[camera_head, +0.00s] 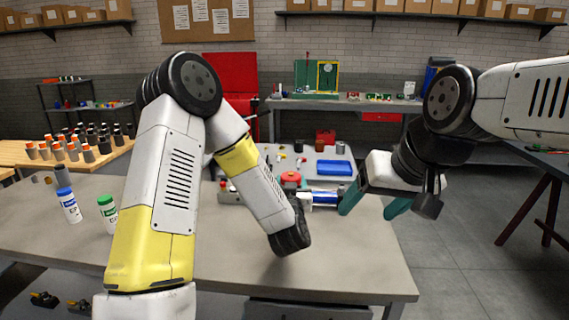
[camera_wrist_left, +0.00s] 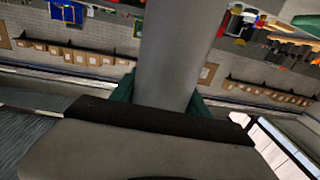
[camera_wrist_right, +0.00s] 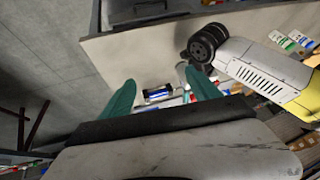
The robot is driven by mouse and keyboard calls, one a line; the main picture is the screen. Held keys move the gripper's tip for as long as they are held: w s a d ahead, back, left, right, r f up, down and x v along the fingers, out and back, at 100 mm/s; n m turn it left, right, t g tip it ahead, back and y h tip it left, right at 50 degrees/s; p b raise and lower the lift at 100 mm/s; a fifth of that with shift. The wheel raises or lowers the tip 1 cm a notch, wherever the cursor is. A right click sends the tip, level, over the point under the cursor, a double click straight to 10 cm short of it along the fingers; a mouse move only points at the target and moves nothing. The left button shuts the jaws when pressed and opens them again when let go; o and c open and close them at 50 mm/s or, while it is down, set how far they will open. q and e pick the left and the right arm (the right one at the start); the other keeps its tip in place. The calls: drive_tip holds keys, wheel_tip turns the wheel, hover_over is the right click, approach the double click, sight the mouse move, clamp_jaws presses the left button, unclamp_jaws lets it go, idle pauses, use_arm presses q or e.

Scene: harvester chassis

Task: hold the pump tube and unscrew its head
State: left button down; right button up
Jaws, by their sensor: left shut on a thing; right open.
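My left gripper (camera_wrist_left: 160,97) is shut on a thick grey cylinder, seemingly the pump tube (camera_wrist_left: 180,50), which stretches away between its green fingers. In the head view my left wrist hides these fingers and most of what they hold. My right gripper (camera_head: 375,204) is open and empty, its green fingers pointing down above the table's right part. In the right wrist view its spread fingers (camera_wrist_right: 159,80) show nothing between them at close range. I cannot make out the pump head for certain.
A blue and silver cylindrical part (camera_head: 325,196) and a red round part (camera_head: 290,178) are on the grey table (camera_head: 340,270) behind my left wrist. White bottles with blue (camera_head: 69,205) and green (camera_head: 107,213) caps stand at left. The table's front right is clear.

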drive_tip(key=w+a+r+m+g, duration=0.1)
drive_tip(key=w+r+g, duration=0.1)
drive_tip(key=w+r, duration=0.35)
drive_tip(key=m+g+h, duration=0.2)
drive_tip(key=m+g, duration=0.2)
drive_tip(key=m, duration=0.1)
hover_over(288, 175)
drive_tip(key=f, duration=0.3)
drive_tip(key=shift+d+f, duration=0.25)
drive_tip(key=shift+d, duration=0.1)
drive_tip(key=shift+w+a+f, duration=0.15)
drive_tip(key=shift+w+a, duration=0.05)
drive_tip(key=shift+a, duration=0.1)
drive_tip(key=shift+f, duration=0.2)
wheel_tip(288, 175, down, 8)
drive_tip(key=shift+r, duration=0.2)
drive_tip(key=shift+c, duration=0.2)
